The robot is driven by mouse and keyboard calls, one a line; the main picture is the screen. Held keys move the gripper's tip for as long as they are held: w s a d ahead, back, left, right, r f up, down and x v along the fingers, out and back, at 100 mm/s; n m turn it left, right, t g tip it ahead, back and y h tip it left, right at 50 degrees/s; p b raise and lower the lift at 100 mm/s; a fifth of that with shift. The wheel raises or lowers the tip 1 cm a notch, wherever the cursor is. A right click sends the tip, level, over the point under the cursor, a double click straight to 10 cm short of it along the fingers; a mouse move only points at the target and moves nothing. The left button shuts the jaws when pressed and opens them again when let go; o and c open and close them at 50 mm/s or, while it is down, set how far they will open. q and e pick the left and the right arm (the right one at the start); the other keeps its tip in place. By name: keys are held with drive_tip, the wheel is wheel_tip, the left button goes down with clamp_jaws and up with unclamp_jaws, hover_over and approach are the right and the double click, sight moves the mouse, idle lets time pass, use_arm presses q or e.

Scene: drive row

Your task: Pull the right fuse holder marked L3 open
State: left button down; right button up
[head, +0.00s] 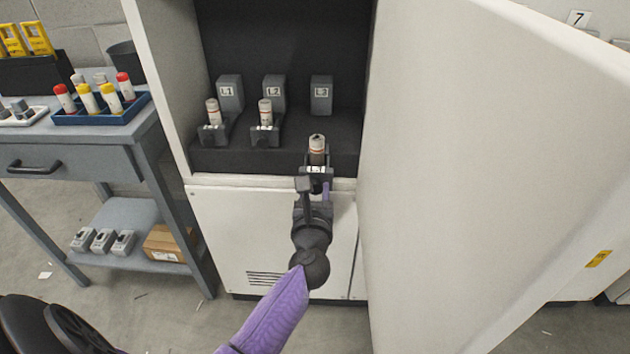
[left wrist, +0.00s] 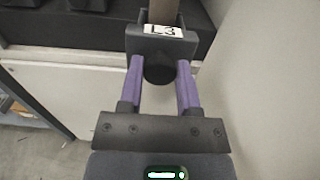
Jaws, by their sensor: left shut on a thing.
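The L3 fuse holder (head: 316,171) is pulled forward from its base (head: 321,95) at the right of the row, out at the cabinet's front edge. A dark-banded fuse (head: 317,148) stands in it. In the left wrist view the holder's white L3 label (left wrist: 163,31) and dark round knob (left wrist: 159,68) show. My left gripper (head: 314,190) is shut on the knob, its purple fingers (left wrist: 160,85) on either side. The L1 holder (head: 213,133) and L2 holder (head: 265,134) are also out in front of their bases, each with a pale fuse. My right gripper is not in view.
The open cabinet door (head: 470,170) stands close to the right of my left arm. A grey workbench (head: 90,150) at left holds a blue tray (head: 105,117) of red- and yellow-capped fuses. A cardboard box (head: 169,244) is on its lower shelf.

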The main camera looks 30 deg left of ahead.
use_arm(q)
drive_tip(key=c, duration=0.6)
unclamp_jaws()
drive_tip(key=o, duration=0.3)
drive_tip(key=p+v, duration=0.1)
drive_tip(key=v, duration=0.8)
drive_tip(key=shift+s+d, duration=0.25)
drive_tip(key=shift+s, duration=0.1)
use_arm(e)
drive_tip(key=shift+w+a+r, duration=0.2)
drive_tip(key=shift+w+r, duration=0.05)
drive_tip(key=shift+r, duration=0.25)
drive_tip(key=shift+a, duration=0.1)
